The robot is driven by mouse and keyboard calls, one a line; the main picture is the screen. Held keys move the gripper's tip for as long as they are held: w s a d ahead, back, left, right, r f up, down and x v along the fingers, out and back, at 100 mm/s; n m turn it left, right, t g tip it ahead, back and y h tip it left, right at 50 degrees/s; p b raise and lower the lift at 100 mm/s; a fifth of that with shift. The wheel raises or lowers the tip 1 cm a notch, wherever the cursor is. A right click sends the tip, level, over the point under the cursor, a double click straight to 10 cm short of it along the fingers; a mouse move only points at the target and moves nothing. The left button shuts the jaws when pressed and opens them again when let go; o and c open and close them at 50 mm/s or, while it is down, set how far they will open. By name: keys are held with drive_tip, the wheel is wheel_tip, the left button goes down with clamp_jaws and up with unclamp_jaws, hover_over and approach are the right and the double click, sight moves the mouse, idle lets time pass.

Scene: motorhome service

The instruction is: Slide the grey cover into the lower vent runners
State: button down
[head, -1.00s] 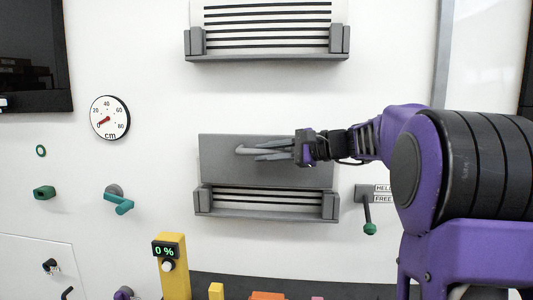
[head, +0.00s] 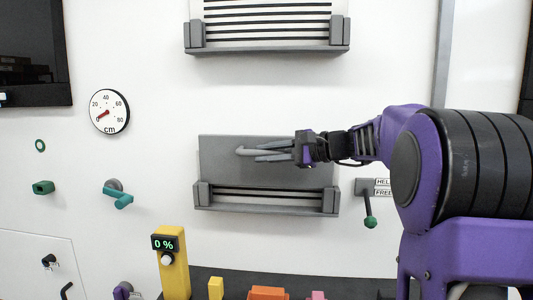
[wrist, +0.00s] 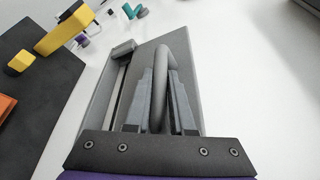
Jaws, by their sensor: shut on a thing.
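The grey cover (head: 220,172) is a flat upright plate in front of the lower vent (head: 265,195). Its lower part sits between the left runner (head: 203,194) and the right runner (head: 330,200). A narrow band of slats shows between the cover's bottom edge and the sill (head: 265,208). My gripper (head: 257,153) comes from the right and is shut on the cover's bar handle (head: 243,151). The wrist view shows my gripper (wrist: 160,75) with its fingers on both sides of the handle (wrist: 164,45). The cover's edges inside the runners are hidden.
The upper vent (head: 265,25) is above, with bare wall between. A round cm gauge (head: 109,111) and a teal handle (head: 118,194) are at left. A green-knobbed lever (head: 369,212) is just right of the lower vent. A yellow post (head: 173,265) reads 0 %.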

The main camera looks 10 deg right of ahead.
drive_tip(key=shift+f+b, duration=1.3)
drive_tip(key=shift+f, duration=0.5)
drive_tip(key=shift+f, duration=0.35)
drive_tip(key=shift+f+b, duration=0.7)
drive_tip(key=shift+f, duration=0.2)
drive_tip(key=c, duration=0.7)
unclamp_jaws()
drive_tip(key=shift+r, duration=0.1)
